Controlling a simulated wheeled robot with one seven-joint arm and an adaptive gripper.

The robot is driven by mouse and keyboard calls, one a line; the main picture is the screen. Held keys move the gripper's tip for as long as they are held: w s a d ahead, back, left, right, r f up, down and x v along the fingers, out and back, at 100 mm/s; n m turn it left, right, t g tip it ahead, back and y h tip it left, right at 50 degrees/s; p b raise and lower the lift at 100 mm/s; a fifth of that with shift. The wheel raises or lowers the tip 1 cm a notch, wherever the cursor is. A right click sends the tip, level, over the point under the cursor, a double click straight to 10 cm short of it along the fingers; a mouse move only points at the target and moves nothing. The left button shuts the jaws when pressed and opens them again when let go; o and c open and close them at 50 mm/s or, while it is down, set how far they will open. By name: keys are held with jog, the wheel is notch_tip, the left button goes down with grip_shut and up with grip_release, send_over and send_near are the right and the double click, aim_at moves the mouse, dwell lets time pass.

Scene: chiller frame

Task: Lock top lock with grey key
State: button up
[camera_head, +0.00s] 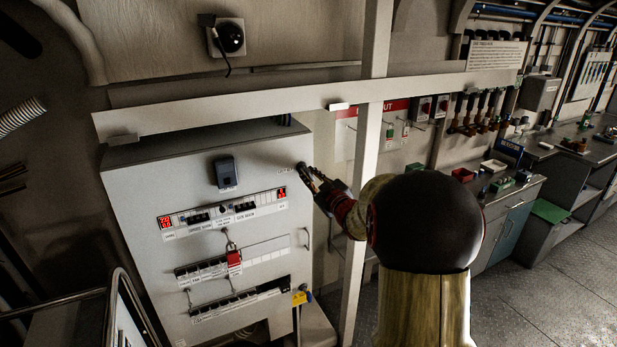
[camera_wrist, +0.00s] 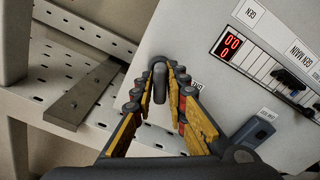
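The pale grey cabinet (camera_head: 140,200) stands at the left in the head view. My gripper (camera_head: 308,176) is at its upper right edge, by a small label. In the wrist view, the yellow and black fingers of my gripper (camera_wrist: 160,82) stand apart on both sides of a dark grey rounded piece (camera_wrist: 160,78). It looks like the grey key or its lock, but I cannot tell which. I see narrow gaps at its sides and no clear grip. The keyhole is hidden. A red padlock (camera_head: 234,258) hangs on the middle row of the cabinet.
A red-digit display (camera_wrist: 232,46) and breakers are on the cabinet face. A grey-blue box (camera_head: 226,172) is fixed near its top. A white post (camera_head: 367,150) stands just right of the cabinet, close to my arm. A perforated metal rail (camera_wrist: 75,75) runs beside my fingers.

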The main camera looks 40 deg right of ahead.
jog(key=shift+n+b, duration=2)
jog(key=shift+b, duration=1.1)
jog(key=shift+n+b, duration=0.6)
jog(key=shift+b, duration=0.1)
jog(key=shift+n+b, duration=0.4)
jog(key=shift+b, duration=0.35)
jog(key=shift+n+b, duration=1)
jog(key=shift+b, duration=0.25)
jog(key=shift+n+b, duration=1.6)
jog(key=shift+b, duration=0.55)
jog(key=shift+o, duration=0.6)
jog(key=o, duration=0.9)
jog(key=shift+s, duration=0.1)
